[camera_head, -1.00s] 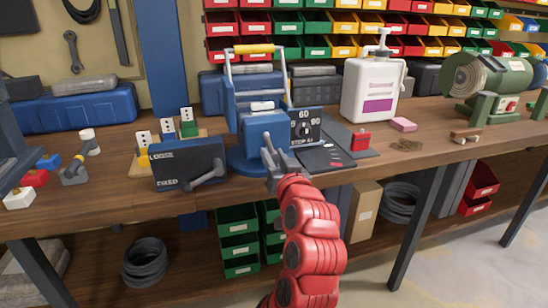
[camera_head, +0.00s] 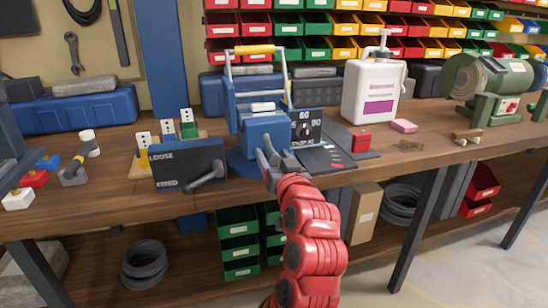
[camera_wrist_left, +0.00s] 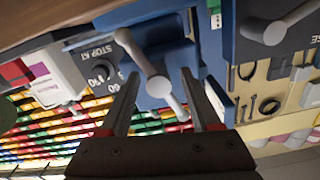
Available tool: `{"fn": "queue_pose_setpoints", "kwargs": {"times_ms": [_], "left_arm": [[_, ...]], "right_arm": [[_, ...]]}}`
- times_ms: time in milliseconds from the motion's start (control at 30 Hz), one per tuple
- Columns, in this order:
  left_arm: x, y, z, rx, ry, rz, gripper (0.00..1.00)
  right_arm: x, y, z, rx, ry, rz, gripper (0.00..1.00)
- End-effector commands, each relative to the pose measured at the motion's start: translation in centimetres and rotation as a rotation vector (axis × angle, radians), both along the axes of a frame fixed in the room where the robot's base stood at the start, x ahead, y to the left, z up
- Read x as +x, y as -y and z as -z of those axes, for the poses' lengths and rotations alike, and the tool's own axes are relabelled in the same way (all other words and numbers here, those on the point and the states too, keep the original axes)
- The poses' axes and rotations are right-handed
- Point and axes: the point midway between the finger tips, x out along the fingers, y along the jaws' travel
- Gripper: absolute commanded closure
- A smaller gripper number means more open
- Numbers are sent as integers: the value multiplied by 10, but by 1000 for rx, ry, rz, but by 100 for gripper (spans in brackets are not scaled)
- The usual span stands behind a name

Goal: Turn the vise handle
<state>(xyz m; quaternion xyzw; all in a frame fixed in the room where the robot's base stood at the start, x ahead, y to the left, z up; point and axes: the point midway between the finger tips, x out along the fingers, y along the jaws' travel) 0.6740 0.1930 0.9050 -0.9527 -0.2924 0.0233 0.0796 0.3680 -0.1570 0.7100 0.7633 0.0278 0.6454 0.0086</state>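The blue vise (camera_head: 264,135) stands at the front of the bench. Its pale grey handle bar (camera_wrist_left: 152,66) runs diagonally across the vise front in the left wrist view. My left gripper (camera_head: 272,163), on the red arm, is at the vise front. In the left wrist view my left gripper (camera_wrist_left: 160,78) has its two dark fingers apart, with the lower part of the bar between them. I see a gap on each side of the bar. In the head view the gripper hides most of the handle. My right gripper is not in view.
A dark box with a lever (camera_head: 188,165), marked LOOSE and FIXED, stands just left of the vise. A black dial box (camera_head: 306,126) stands to the right. A red block (camera_head: 361,142) and pink block (camera_head: 404,125) lie further right. A white jug (camera_head: 372,90) stands behind.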

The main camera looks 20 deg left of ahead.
Motion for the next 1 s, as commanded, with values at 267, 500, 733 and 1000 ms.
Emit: {"fn": "queue_pose_setpoints", "kwargs": {"times_ms": [267,500,733,1000], "left_arm": [[-1,2,1,0,-2,2,37],[-30,23,-1,3,-2,5,37],[-82,59,-2,2,0,9,37],[-128,90,-1,-1,-3,8,37]], "right_arm": [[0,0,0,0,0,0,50],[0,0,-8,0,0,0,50],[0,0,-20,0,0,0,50],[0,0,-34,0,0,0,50]]}}
